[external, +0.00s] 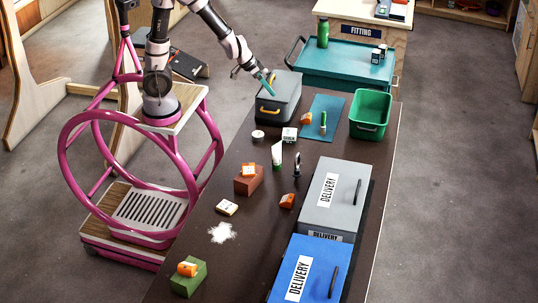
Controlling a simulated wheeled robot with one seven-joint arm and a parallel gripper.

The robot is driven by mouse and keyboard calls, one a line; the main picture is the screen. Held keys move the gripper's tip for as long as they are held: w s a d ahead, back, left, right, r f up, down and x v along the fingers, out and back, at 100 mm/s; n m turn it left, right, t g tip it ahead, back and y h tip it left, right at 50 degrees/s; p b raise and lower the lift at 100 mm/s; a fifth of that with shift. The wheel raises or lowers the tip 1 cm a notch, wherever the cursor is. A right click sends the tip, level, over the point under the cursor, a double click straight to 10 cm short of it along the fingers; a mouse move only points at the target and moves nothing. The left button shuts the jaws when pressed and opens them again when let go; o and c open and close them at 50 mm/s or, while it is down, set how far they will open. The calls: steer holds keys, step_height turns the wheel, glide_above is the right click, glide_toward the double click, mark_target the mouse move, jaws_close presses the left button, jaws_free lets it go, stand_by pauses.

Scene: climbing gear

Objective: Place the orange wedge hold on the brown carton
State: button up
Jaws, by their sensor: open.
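The brown carton (249,185) stands on the dark table left of its middle. A small orange piece (248,170) with a pale label lies on top of it. Other small orange pieces show: a darker one (287,201) on the table right of the carton, one (306,118) at the left of the blue mat, and one (187,269) on a green block. I cannot tell by shape which is the orange wedge hold. My gripper (267,86) is open, over the left side of the grey box at the table's far end, away from the carton and the orange pieces.
The grey box (284,88) has a yellow handle. A green bin (370,116) stands far right. Grey (322,210) and blue (290,255) delivery boxes fill the right side. A white tube (277,153), a carabiner (297,165) and white powder (222,233) are near the carton.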

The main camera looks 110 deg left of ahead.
steer(key=s+d+r+m+y, duration=0.1)
steer(key=s+r+m, duration=0.1)
steer(key=s+r, duration=0.3)
steer(key=s+d+r+m+y, duration=0.1)
steer(key=s+r+m, duration=0.1)
steer(key=r, duration=0.5)
steer(key=s+d+r+m+h, duration=0.1)
steer(key=s+d+r+m, duration=0.2)
steer(key=s, duration=0.3)
steer(key=s+d+r+m+h, duration=0.1)
steer(key=s+d+r+m, duration=0.2)
steer(key=s, duration=0.3)
steer(key=shift+s+m+t, duration=0.4)
steer(key=shift+m, duration=0.1)
